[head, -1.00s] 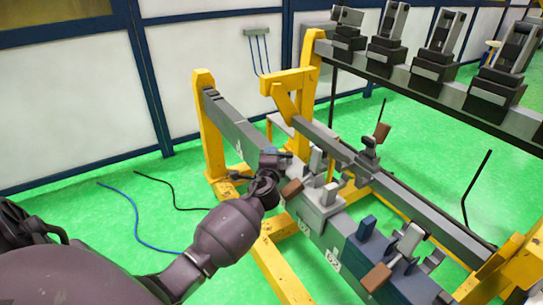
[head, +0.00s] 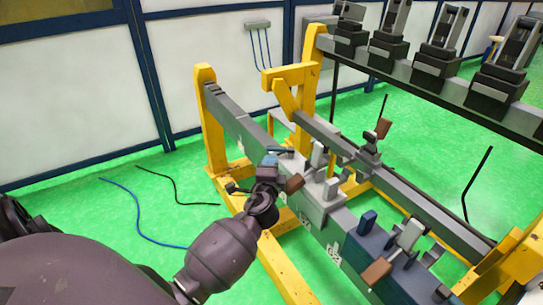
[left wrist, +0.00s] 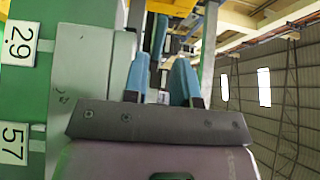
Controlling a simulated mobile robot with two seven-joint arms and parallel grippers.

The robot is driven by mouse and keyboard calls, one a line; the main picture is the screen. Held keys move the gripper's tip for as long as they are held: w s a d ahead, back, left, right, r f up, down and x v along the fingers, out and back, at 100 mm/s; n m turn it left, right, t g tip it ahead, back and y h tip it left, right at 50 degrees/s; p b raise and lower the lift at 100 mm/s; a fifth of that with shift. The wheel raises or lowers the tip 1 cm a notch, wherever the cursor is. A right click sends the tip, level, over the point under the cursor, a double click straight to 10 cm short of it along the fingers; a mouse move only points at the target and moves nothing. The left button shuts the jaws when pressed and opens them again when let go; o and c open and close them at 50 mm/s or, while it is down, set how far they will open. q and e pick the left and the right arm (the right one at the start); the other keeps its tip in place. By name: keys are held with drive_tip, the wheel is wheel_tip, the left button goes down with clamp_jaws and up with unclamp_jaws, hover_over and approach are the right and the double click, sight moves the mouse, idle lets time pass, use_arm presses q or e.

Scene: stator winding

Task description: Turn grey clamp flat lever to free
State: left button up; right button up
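The grey clamp (head: 322,203) sits on the long beam, with several upright light-grey parts and a brown-tipped handle (head: 293,184) sticking out to its left. My left gripper (head: 274,157) is at the left side of the grey clamp, its blue fingers beside the clamp's far left end. Whether it touches the clamp cannot be told. The flat lever is not clearly made out. My right gripper is not in view.
A dark-blue clamp (head: 385,255) with a brown handle stands nearer on the same beam. A parallel rail (head: 410,198) runs to the right on a yellow frame (head: 208,130). Black clamps line a rack (head: 480,115) behind. Number plates show in the left wrist view (left wrist: 19,43).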

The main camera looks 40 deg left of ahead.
use_arm(q)
drive_tip(key=shift+v, duration=1.7)
